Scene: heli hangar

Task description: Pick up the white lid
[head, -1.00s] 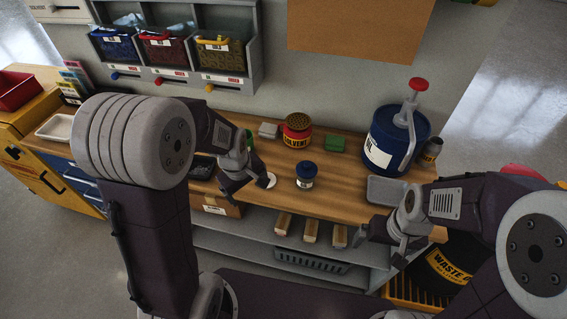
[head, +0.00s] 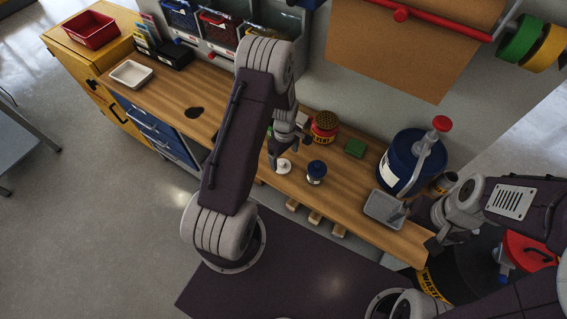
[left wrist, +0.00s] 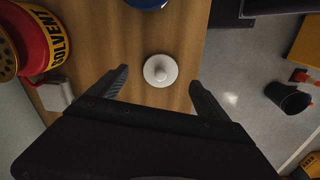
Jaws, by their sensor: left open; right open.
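The white lid (head: 284,166) lies on the wooden workbench (head: 226,93) near its front edge. It is a small round disc with a knob, also seen whole in the left wrist view (left wrist: 160,70). My left gripper (head: 281,158) is open just above the lid. In the left wrist view its two fingers (left wrist: 158,84) stand apart on either side, with the lid between and a little beyond the tips, not visibly touched. My right gripper (head: 411,228) is open at the right end of the bench, by a grey tray, partly hard to make out.
A blue-lidded jar (head: 316,172) stands right beside the lid. A grey tray (head: 384,207) is at the right.

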